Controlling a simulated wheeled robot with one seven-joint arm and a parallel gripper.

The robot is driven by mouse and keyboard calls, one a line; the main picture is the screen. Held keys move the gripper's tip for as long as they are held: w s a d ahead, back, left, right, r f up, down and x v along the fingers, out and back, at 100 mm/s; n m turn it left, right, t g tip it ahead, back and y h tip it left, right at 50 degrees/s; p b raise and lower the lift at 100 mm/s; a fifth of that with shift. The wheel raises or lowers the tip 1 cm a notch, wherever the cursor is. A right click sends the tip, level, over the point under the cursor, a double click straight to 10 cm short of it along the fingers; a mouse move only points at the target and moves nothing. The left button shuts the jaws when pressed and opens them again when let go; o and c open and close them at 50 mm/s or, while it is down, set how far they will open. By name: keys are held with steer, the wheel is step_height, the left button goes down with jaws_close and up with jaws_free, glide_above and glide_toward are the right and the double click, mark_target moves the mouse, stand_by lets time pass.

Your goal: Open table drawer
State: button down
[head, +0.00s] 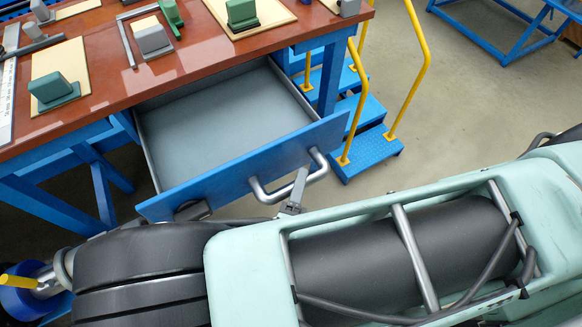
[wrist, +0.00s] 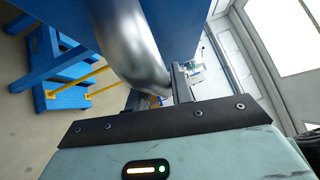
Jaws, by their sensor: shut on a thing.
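The table drawer (head: 235,125) is pulled out from under the red-brown table top (head: 190,55). Its grey inside shows and looks empty. Its blue front carries a curved metal handle (head: 318,170). My gripper (head: 298,190) is at the handle, shut on it, with its fingers near the handle's lower bar. In the wrist view the silver handle (wrist: 135,45) fills the upper middle, close to the gripper; the fingertips are partly hidden behind it.
Blocks on tan boards, such as a green one (head: 55,90), stand on the table top. Blue steps (head: 365,150) with yellow rails (head: 420,70) stand right of the drawer. A blue frame (head: 490,45) is at the upper right. Grey floor between is clear.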

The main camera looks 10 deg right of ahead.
steer(key=shift+s, duration=0.35)
steer(key=c, duration=1.2)
jaws_free()
steer(key=shift+c, duration=0.2)
